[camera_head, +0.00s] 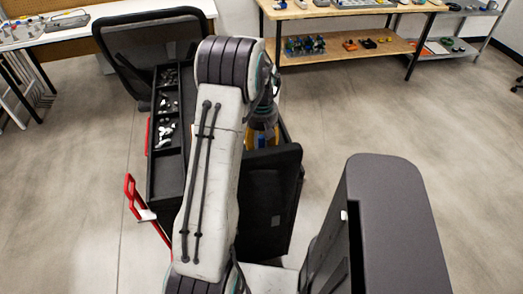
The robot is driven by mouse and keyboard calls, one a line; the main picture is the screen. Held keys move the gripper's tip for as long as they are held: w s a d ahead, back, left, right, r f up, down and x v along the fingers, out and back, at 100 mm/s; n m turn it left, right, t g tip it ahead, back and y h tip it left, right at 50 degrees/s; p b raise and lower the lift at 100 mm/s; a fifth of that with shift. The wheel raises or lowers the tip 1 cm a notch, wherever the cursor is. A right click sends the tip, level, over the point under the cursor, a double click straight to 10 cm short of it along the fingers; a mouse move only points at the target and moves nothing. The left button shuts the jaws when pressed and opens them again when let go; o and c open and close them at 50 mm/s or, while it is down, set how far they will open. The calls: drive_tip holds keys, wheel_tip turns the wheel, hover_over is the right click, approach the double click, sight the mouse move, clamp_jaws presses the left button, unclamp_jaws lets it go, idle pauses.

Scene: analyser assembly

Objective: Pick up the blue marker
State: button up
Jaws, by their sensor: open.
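A small blue patch (262,142), perhaps the blue marker, shows in the black cart just below my gripper. I cannot make out its full shape. My gripper (265,126) is at the end of my arm, partly hidden behind the arm's links, pointing down over the cart. It is open. Whether its fingers touch the blue thing is hidden. A yellow thing (249,139) shows beside the blue patch.
The black cart's left tray (168,180) holds white and grey small parts. A red handle (133,195) sticks out at its left. A black chair (125,65) stands behind it. A wooden shelf table (350,50) with parts is at the back.

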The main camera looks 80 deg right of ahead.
drive_tip(key=shift+o, duration=0.3)
clamp_jaws()
drive_tip(key=shift+r, duration=0.1)
idle(0.4)
